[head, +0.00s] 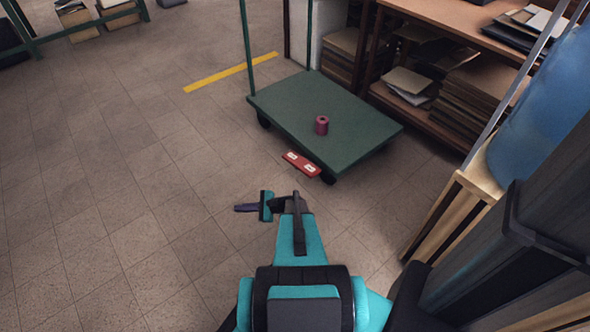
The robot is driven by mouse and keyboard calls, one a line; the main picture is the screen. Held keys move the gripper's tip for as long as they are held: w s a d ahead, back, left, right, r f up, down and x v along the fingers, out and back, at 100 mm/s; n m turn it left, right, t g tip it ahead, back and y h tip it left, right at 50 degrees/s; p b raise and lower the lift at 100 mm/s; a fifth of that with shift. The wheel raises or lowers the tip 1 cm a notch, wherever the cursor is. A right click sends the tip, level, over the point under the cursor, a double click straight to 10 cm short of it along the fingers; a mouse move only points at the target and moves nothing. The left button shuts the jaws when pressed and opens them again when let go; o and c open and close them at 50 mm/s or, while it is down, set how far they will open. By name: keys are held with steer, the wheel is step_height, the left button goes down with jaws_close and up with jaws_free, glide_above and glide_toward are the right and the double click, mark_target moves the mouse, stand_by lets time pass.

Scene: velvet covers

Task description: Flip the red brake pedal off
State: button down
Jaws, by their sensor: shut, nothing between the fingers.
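The red brake pedal (303,164) sticks out low from the near edge of a green flatbed cart (290,112). It has two white labels on its face; whether it is up or down I cannot tell for sure. My gripper (240,208) is shut and empty, pointing left over the floor tiles. It is nearer to me than the pedal and to its left, apart from it. The cart stands on dark wheels, with a green upright at its far left corner.
A dark red spool (322,125) stands on the cart. Wooden shelves (440,45) with stacked cardboard stand behind it at the right. A wooden stand (455,205) with a blue container (545,115) is close on my right. The floor at left is open, with a yellow line (230,72).

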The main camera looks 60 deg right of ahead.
mark_target(301, 163)
steer(key=s+d+f+m+t+h+b, duration=0.1)
steer(key=d+m, duration=0.1)
steer(key=d, duration=0.3)
steer(key=s+d+f+m+t+h+b, duration=0.1)
steer(key=s+d+m+h, duration=0.1)
steer(key=d, duration=0.4)
steer(key=s+d+f+m+t+h+b, duration=0.1)
steer(key=s+d+f+m+h+b, duration=0.1)
steer(key=d, duration=0.4)
steer(key=shift+t, duration=0.3)
steer(key=s+d+m+h+b, duration=0.1)
steer(key=s+d+m+h, duration=0.1)
steer(key=d, duration=0.3)
steer(key=s+d+f+m+h+b, duration=0.1)
steer(key=s+d+m+h, duration=0.1)
steer(key=s+d, duration=0.2)
steer(key=s+d+f+m+t+h+b, duration=0.1)
steer(key=s+d+m+h, duration=0.1)
steer(key=s+d+h, duration=0.1)
steer(key=shift+s+d+b, duration=0.2)
steer(key=shift+s+d, duration=0.1)
steer(key=shift+d, duration=0.4)
steer(key=shift+s+d+b, duration=0.15)
steer(key=shift+s+d, duration=0.15)
steer(key=shift+d, duration=0.35)
steer(key=shift+w, duration=0.2)
